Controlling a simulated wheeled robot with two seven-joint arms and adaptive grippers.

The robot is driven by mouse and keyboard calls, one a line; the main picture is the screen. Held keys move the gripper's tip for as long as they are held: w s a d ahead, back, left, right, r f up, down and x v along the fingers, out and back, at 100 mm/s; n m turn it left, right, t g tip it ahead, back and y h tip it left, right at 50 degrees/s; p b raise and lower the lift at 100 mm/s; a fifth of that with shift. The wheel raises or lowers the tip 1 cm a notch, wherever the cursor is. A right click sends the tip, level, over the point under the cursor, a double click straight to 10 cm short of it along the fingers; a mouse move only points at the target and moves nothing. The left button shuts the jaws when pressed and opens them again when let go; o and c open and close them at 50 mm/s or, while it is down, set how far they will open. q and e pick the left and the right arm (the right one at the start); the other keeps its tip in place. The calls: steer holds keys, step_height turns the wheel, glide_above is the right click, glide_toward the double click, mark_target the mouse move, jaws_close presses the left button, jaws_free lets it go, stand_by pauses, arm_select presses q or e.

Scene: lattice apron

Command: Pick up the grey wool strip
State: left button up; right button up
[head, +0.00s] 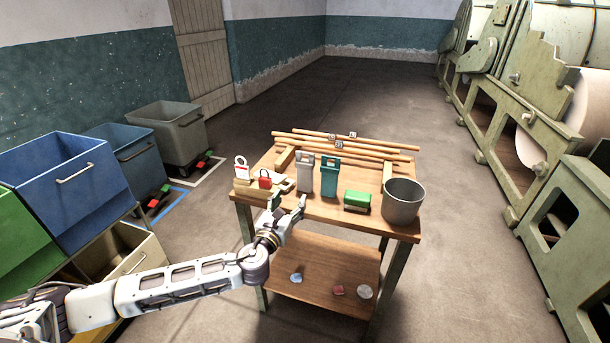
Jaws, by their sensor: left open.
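My left gripper (289,200) is open at the front edge of the wooden table (315,206), with nothing seen between its fingers. Just behind it are a red padlock-shaped piece (265,180) and pale flat pieces (283,184). No grey wool strip can be made out with certainty. On the lower shelf (325,262) lie small lumps: a blue-grey one (295,277), a reddish one (338,290) and a pale grey one (364,291). I cannot tell whether any of these is the strip. My right gripper is not in view.
A grey-handled tool (305,172) and a teal one (329,178) stand upright on the table. A green block (357,200) and a grey bucket (404,201) are to their right. Long wooden rods (350,145) lie along the back. Bins (65,185) stand left, machinery (545,150) right.

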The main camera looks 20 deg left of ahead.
mark_target(303, 179)
arm_select(q)
steer(key=shift+w, duration=0.15)
steer(key=shift+w+d, duration=0.15)
steer(key=shift+w, duration=4)
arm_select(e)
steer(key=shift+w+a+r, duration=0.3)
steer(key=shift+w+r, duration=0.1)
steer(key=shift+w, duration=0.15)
arm_select(q)
steer(key=shift+w, duration=0.1)
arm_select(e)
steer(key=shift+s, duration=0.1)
arm_select(q)
steer(key=shift+w, duration=0.15)
steer(key=shift+w+d+r+b, duration=0.15)
steer(key=shift+w+b, duration=0.2)
steer(key=shift+w, duration=0.3)
steer(key=shift+w+d, duration=0.1)
steer(key=shift+w, duration=1.55)
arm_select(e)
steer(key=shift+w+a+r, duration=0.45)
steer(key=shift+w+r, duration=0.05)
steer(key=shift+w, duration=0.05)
